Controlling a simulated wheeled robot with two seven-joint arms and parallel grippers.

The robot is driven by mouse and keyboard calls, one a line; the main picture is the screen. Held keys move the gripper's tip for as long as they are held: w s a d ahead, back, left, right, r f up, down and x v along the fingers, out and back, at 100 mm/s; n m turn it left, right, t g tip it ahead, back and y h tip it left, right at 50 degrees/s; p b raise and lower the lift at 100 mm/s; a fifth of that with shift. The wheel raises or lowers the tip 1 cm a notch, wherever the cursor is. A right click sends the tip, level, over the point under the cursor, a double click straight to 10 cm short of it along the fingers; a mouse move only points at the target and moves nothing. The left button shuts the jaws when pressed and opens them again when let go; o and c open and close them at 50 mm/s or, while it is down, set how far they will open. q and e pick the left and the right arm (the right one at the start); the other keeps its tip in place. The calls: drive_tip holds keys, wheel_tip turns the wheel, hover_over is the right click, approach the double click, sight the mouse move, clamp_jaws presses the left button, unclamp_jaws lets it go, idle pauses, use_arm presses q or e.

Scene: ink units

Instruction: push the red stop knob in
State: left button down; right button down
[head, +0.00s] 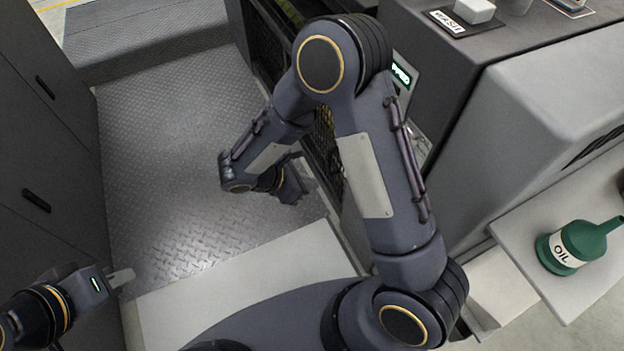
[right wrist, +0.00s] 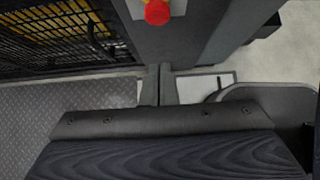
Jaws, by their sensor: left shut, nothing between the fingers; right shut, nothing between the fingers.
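The red stop knob (right wrist: 157,12) shows at the top edge of the right wrist view, with a bit of yellow beside it, on the front of a grey unit. In the head view I cannot see the knob; my right arm covers part of that unit. My right gripper (right wrist: 159,85) is shut and empty, its fingertips below the knob in the picture and apart from it. In the head view my right gripper (head: 307,180) is over the floor plate, beside the unit's mesh side. My left gripper (head: 122,277) is shut and empty at the lower left, away from the unit.
A lit green display (head: 402,75) shows partly behind my right arm. A mesh guard (right wrist: 65,38) is left of the knob. A green oil can (head: 580,243) stands on a shelf at the right. Dark cabinets (head: 45,130) line the left. The tread-plate floor (head: 165,150) is clear.

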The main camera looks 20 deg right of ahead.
drive_tip(key=d+f+b, duration=0.1)
drive_tip(key=d+f, duration=0.4)
drive_tip(key=d, duration=0.4)
drive_tip(key=shift+w+b, duration=0.3)
drive_tip(key=shift+w, duration=0.05)
drive_tip(key=shift+d, duration=1.05)
